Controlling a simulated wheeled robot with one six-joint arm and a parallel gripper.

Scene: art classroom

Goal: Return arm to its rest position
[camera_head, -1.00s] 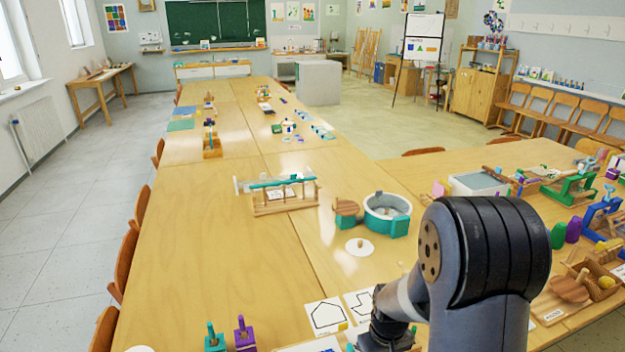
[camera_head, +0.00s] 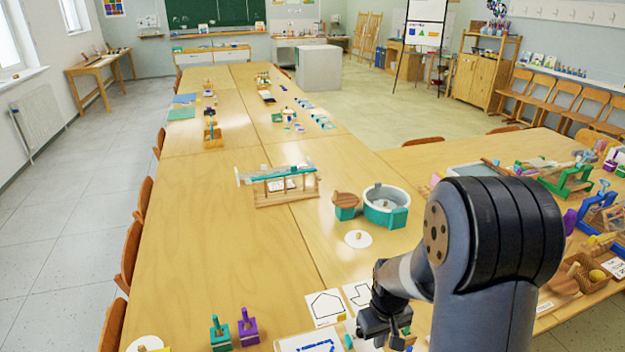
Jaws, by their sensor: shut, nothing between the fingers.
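My gripper (camera_head: 392,338) is at the bottom of the view, dark and partly hidden by my own arm. It hangs over the near part of the wooden table (camera_head: 200,260), beside the white cards with black outlines (camera_head: 326,307). The fingers are small and dark in the picture, and I see nothing held between them. My arm's large black-and-grey joint covers the table to the right of the gripper.
A teal-and-white round tub (camera_head: 386,207) and a wooden rack (camera_head: 287,190) stand mid-table. Teal (camera_head: 220,333) and purple (camera_head: 248,327) pegged blocks stand at the near left. Several colored tools crowd the right side. The table's left-middle surface is clear.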

